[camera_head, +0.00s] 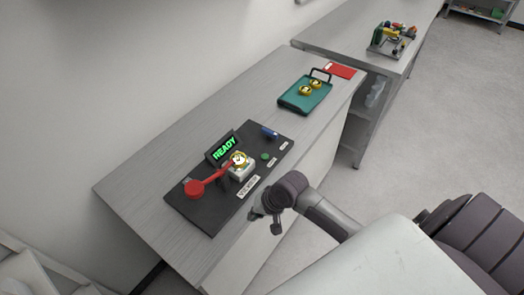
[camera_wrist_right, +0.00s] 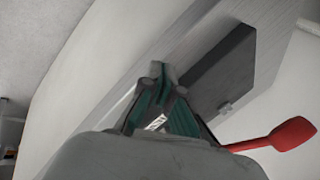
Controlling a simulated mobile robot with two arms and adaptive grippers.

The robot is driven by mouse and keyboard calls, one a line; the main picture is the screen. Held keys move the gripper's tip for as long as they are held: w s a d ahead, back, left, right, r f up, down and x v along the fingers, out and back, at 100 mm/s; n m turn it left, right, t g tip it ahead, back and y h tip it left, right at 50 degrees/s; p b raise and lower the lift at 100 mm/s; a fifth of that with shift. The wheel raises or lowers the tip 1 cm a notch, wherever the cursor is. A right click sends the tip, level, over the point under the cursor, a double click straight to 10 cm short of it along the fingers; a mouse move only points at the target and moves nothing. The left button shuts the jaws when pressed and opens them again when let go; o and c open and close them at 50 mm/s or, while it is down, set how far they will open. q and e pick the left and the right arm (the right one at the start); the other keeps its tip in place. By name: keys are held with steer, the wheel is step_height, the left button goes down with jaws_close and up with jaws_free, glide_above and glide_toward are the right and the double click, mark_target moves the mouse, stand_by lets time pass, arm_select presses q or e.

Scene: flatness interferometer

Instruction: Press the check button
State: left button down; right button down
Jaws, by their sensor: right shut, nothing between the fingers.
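A dark panel (camera_head: 215,215) lies on the grey bench, and its edge shows in the right wrist view (camera_wrist_right: 218,72). A small green button (camera_head: 265,156) sits on the panel's right part. My right gripper (camera_head: 258,213) is shut and empty at the panel's front edge, nearer the viewer than the button and apart from it. In the right wrist view its fingertips (camera_wrist_right: 158,74) are together. The button cannot be made out in that view. My left gripper is not in view.
On the panel are a display (camera_head: 224,149) reading READY, a metal fixture (camera_head: 241,170) holding a gold-coloured round piece, a red-knobbed lever (camera_head: 195,188) and a blue item (camera_head: 270,132). A green tray (camera_head: 292,101) with gold pieces and a red item (camera_head: 341,70) lie farther back.

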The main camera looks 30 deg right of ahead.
steer(key=w+d+r+m, duration=0.1)
steer(key=w+d+m, duration=0.1)
steer(key=w, duration=0.1)
steer(key=w+d+r+m+t, duration=0.1)
steer(key=w+d+r+m, duration=0.1)
steer(key=w, duration=0.1)
steer(key=w+d+r+m+y, duration=0.1)
steer(key=w+d+r+m, duration=0.1)
steer(key=w+d, duration=0.1)
steer(key=shift+w+d+r, duration=0.1)
steer(key=shift+w, duration=0.15)
steer(key=w+d+r+m+t, duration=0.2)
steer(key=w+d+r+m, duration=0.5)
steer(key=d+r, duration=0.1)
steer(key=shift+w+t+p, duration=0.2)
steer(key=shift+t+p, duration=0.1)
steer(key=shift+p, duration=0.1)
steer(key=shift+f, duration=0.15)
steer(key=b, duration=0.8)
glide_above(267, 156)
step_height(267, 156, down, 6)
steer(key=shift+f, duration=0.2)
steer(key=shift+f+b, duration=0.4)
steer(key=shift+f, duration=0.75)
steer(key=shift+a, duration=0.1)
